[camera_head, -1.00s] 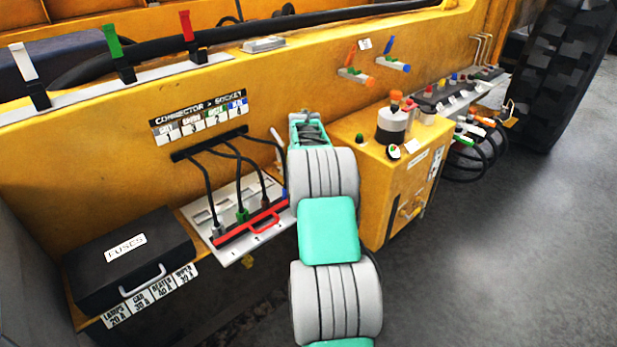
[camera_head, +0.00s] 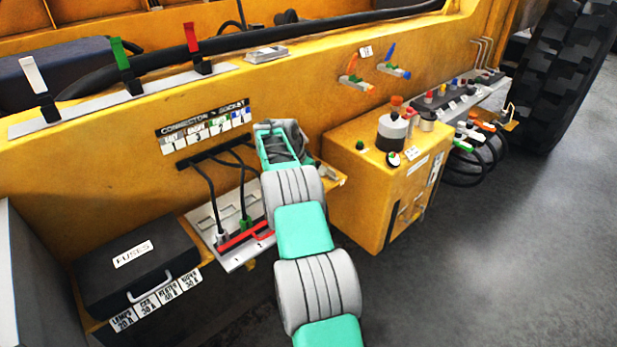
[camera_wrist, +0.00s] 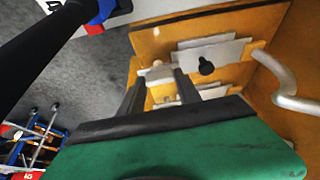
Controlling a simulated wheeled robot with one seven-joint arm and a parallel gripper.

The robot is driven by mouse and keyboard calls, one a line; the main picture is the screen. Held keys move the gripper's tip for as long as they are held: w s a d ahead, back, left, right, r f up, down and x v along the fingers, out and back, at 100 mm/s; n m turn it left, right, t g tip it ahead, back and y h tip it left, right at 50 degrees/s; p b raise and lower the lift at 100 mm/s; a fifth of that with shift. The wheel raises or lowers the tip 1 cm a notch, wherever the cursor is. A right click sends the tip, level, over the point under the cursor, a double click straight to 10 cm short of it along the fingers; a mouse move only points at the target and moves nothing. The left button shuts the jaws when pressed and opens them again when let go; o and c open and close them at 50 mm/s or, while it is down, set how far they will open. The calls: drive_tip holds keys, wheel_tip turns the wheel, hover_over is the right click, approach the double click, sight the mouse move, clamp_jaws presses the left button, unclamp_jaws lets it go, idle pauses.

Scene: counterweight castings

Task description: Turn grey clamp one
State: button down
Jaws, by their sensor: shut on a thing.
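In the wrist view my gripper (camera_wrist: 160,84) has its two dark fingers on either side of a small pale grey piece (camera_wrist: 157,74), which looks like the grey clamp. The fingers are shut on it. It sits by an orange bracket (camera_wrist: 225,24) with grey plates (camera_wrist: 212,52) and a black knob (camera_wrist: 206,67). The clamp's number is not readable. In the head view my turquoise wrist hides the fingers and the clamp. Part of an orange bracket (camera_head: 331,174) shows just right of my wrist.
A bent grey pipe (camera_wrist: 285,88) stands close on the right in the wrist view. A black cable (camera_wrist: 35,60) with a blue plug (camera_wrist: 103,10) is at upper left. The socket board (camera_head: 236,262) and fuse box (camera_head: 137,275) lie left of my arm, an orange cabinet (camera_head: 365,205) right.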

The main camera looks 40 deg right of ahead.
idle(0.4)
drive_tip(key=c, duration=0.8)
unclamp_jaws()
drive_tip(key=shift+c, duration=0.2)
drive_tip(key=shift+r, duration=0.1)
drive_tip(key=v, duration=0.7)
drive_tip(key=shift+a+r, duration=0.2)
drive_tip(key=shift+r, duration=0.1)
